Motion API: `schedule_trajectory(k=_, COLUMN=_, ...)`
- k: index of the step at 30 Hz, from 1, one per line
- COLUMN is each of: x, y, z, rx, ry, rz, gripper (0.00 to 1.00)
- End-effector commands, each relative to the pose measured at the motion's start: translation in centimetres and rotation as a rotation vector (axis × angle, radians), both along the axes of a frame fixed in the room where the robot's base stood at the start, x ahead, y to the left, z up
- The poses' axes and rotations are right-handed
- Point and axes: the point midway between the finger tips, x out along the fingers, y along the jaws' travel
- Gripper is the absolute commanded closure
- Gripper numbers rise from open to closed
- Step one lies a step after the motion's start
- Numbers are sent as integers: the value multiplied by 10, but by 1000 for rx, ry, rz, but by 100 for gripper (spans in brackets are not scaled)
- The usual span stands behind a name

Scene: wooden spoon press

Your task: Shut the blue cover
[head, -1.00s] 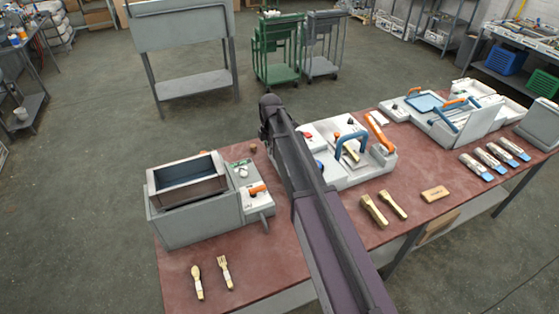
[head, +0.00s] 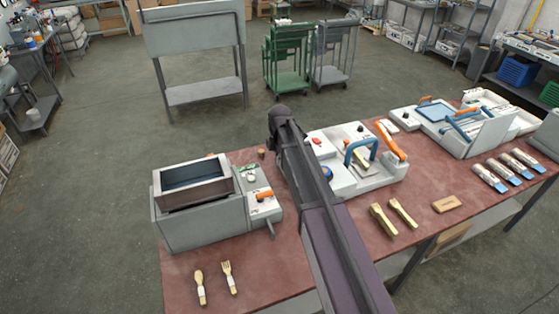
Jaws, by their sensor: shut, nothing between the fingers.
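Several blue parts show on the table, and I cannot tell for sure which is the blue cover. A blue arched part (head: 349,151) stands raised on the white middle press (head: 375,183), beside an orange lever (head: 390,141). A wooden piece lies by the arch. A flat blue-framed panel (head: 435,111) is on the white right station, and a grey-white panel (head: 488,134) there stands tilted up. My arm reaches across the table just left of the middle press and hides part of it.
A grey open-topped bin (head: 192,218) with a side unit is at the left. A wooden spoon (head: 200,288) and fork (head: 228,277) lie in front. Wooden pieces, a block (head: 447,203) and several blue-tipped packs lie at the right. The front middle is partly clear.

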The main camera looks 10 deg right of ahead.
Motion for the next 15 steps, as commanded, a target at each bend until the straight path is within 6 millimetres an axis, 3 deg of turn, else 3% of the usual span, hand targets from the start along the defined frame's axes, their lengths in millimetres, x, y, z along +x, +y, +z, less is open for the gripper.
schedule_trajectory(k=15, x=-1, y=1, z=-43, rx=0, ry=0, rz=0, gripper=100)
